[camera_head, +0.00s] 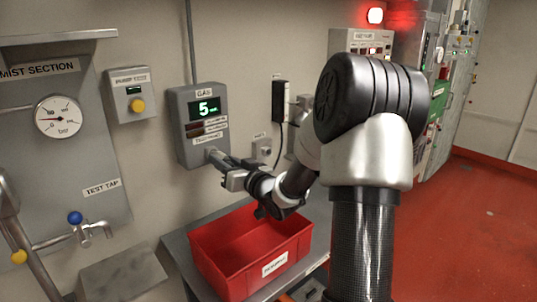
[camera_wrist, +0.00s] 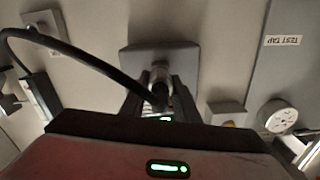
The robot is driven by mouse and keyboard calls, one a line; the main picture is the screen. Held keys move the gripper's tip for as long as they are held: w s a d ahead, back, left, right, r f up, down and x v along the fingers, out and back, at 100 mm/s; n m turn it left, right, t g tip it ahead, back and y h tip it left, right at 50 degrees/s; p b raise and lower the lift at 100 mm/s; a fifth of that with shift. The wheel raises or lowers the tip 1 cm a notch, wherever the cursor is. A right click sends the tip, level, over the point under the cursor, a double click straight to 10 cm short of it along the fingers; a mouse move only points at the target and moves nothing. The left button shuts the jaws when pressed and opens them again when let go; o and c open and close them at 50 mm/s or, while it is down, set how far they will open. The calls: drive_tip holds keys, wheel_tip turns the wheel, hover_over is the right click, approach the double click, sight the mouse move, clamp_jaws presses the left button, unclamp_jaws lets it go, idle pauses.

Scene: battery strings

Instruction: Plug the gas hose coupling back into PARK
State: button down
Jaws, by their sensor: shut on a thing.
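My gripper (camera_head: 232,178) is shut on the gas hose coupling, in front of the lower part of the grey GAS box (camera_head: 203,130), whose display reads 5. In the wrist view, the coupling (camera_wrist: 160,76) is a metal barrel between my fingers, its far end at the face of the GAS box (camera_wrist: 160,57). I cannot tell whether it is seated there. The black hose (camera_wrist: 100,65) curves from it to the upper left. The small grey PARK socket (camera_head: 262,149) is on the wall right of the GAS box; it also shows at the upper left of the wrist view (camera_wrist: 42,22).
A red bin (camera_head: 250,270) stands on a table below my gripper. A black handset (camera_head: 280,102) hangs above PARK with a cable running down. A pump test box (camera_head: 131,95), a gauge (camera_head: 59,117) and a test tap (camera_head: 85,232) are to the left. A red lamp (camera_head: 375,15) glows.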

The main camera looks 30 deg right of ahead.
drive_tip(key=shift+s+d+r, duration=0.1)
drive_tip(key=shift+s+d, duration=0.05)
drive_tip(key=shift+s, duration=0.55)
drive_tip(key=shift+s+d, duration=0.15)
drive_tip(key=shift+s, duration=0.55)
drive_tip(key=shift+s+d, duration=0.25)
drive_tip(key=shift+s, duration=1)
drive_tip(key=shift+s+d, duration=0.2)
drive_tip(key=shift+s, duration=1)
